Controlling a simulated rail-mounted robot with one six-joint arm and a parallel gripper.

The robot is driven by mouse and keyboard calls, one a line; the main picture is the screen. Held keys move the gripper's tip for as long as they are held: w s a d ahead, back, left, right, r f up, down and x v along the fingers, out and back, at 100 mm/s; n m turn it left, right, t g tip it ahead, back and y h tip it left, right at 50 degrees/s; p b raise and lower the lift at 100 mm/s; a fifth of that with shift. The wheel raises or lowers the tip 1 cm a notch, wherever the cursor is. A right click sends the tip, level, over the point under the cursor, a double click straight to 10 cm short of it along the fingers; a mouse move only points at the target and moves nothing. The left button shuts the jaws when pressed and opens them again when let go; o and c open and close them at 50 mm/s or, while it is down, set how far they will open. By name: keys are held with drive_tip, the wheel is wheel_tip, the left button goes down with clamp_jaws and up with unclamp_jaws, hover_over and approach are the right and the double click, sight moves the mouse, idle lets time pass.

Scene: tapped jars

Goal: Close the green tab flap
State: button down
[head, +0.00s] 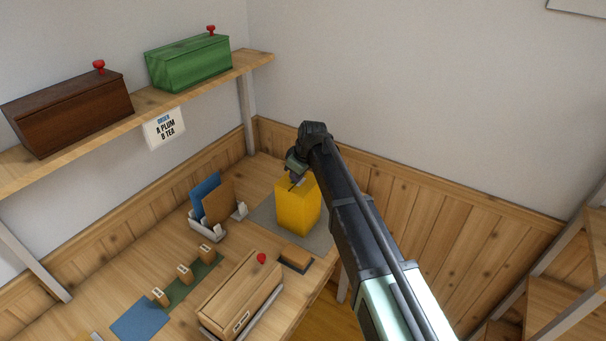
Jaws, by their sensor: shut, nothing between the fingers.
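A tall yellow box-shaped container (299,208) stands upright on a grey mat (325,237) at the back right of the wooden table. My gripper (296,183) is shut and empty at the top of the yellow container, in front of its upper left edge. I cannot tell whether it touches the container. My gripper and wrist hide part of the container's top. I cannot make out a green tab flap here. A green wooden box (188,64) with a red knob stands on the wall shelf.
A dark brown box (68,111) shares the shelf (150,99). On the table (140,262) are a white holder (207,230) with blue and brown boards, a green strip with small wooden blocks, a blue mat (143,318), a wooden box (240,294) and a small brown block (295,257).

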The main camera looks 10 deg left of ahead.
drive_tip(key=shift+p+v, duration=1.05)
drive_tip(key=shift+p, duration=0.15)
drive_tip(key=p+v, duration=1.2)
drive_tip(key=v, duration=0.1)
drive_tip(key=shift+a+r, duration=0.15)
drive_tip(key=shift+w, duration=0.15)
drive_tip(key=s+d+f+m+h+b, duration=0.1)
drive_tip(key=s+d+f+m+b, duration=0.2)
drive_tip(key=s+d, duration=0.4)
drive_tip(key=s+d+f+m+g+h+b, duration=0.1)
drive_tip(key=s+d+f+m+b, duration=0.3)
drive_tip(key=s+d, duration=0.4)
drive_tip(key=s+d+f+m+h+b, duration=0.1)
drive_tip(key=s+d+f+m+b, duration=0.2)
drive_tip(key=s+d, duration=0.5)
drive_tip(key=s+f+m, duration=0.1)
drive_tip(key=s+m, duration=0.1)
drive_tip(key=s, duration=0.1)
drive_tip(key=shift+s+f+m+g, duration=0.15)
drive_tip(key=shift+f+m+g, duration=0.15)
drive_tip(key=shift+d, duration=0.1)
